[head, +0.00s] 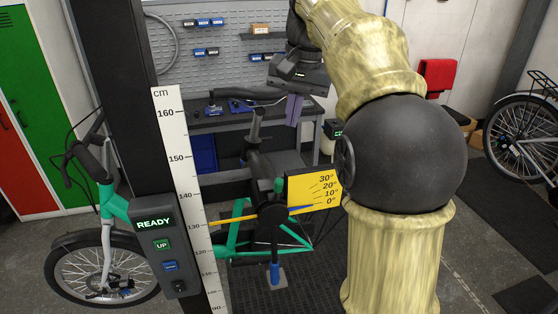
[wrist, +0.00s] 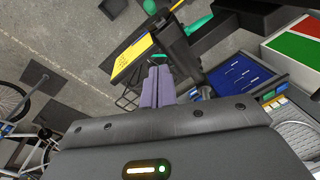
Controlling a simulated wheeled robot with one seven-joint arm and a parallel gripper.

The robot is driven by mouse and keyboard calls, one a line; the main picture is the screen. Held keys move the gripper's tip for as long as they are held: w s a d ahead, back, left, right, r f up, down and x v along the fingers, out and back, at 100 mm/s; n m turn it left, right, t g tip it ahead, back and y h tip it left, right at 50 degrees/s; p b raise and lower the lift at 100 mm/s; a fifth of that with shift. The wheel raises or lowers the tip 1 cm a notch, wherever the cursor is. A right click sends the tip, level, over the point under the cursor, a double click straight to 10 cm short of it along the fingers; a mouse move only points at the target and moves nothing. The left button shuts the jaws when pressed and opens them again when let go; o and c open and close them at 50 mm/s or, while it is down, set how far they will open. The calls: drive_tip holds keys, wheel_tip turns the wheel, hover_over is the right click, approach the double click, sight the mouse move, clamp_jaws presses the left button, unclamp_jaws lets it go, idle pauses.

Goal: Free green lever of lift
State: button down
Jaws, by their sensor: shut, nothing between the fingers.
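My gripper (head: 293,113) hangs in the middle of the head view with its purple fingers together, pointing down and empty. It also shows in the wrist view (wrist: 161,82). Below it in the head view, a small green lever knob (head: 279,186) stands by the dark round clamp, left of the yellow angle plate (head: 314,188). My fingers are above the knob and apart from it. The plate also shows in the wrist view (wrist: 135,52), beyond my fingertips. Two green parts show near it there; I cannot tell which is the lever. The lever's lower part is unclear.
The lift's black column (head: 125,60) and white cm scale (head: 180,170) stand left. Its control box (head: 160,245) reads READY. A green-framed bike (head: 110,215) is behind the column. A workbench (head: 220,124) stands behind.

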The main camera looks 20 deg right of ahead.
sight(276, 190)
drive_tip(key=shift+s+r, duration=0.1)
drive_tip(key=shift+s, duration=0.15)
wheel_tip(276, 190, down, 11)
drive_tip(key=s+a+p, duration=0.1)
drive_tip(key=a+p, duration=0.1)
drive_tip(key=p, duration=0.1)
drive_tip(key=shift+s+a, duration=0.4)
idle(0.3)
drive_tip(key=shift+a+f, duration=0.1)
drive_tip(key=shift+f, duration=0.15)
